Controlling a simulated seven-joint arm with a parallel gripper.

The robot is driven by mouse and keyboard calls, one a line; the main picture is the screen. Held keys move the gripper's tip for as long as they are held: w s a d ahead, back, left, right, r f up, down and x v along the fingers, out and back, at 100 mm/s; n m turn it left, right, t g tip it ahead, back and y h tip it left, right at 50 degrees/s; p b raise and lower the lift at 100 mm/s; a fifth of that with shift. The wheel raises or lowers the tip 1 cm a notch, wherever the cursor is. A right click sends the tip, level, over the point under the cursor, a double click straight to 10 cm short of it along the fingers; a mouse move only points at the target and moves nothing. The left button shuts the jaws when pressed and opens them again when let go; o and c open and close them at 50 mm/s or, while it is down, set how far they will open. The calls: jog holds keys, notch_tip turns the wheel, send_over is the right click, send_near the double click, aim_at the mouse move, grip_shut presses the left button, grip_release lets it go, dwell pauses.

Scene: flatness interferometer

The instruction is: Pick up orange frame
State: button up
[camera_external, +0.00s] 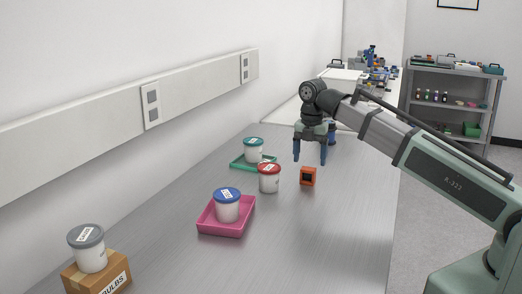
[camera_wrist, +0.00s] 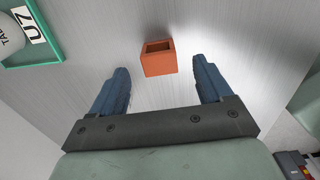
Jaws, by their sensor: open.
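The orange frame (camera_external: 308,176) is a small box-like piece with a dark square opening, standing on the grey bench. In the wrist view the orange frame (camera_wrist: 158,60) lies ahead of the fingertips, roughly centred between them, with its opening partly visible. My gripper (camera_external: 310,160) is open and empty, pointing down above the bench, above and apart from the frame. Both blue fingers of my gripper (camera_wrist: 165,75) show in the wrist view, spread wider than the frame.
A red-lidded jar (camera_external: 269,178) stands just left of the frame. A green tray (camera_external: 238,163) with a jar is behind it, and a pink tray (camera_external: 212,228) with a blue-lidded jar is nearer. A grey-lidded jar sits on a cardboard box (camera_external: 82,284). The bench's right side is clear.

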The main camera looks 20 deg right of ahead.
aim_at(308, 168)
jog(key=shift+s+a+f, duration=0.1)
jog(key=shift+a+f, duration=0.05)
jog(key=shift+f, duration=1.45)
jog(key=shift+s+a+f, duration=0.1)
jog(key=shift+f, duration=1.5)
jog(key=shift+c, duration=0.2)
jog(key=c, duration=1.1)
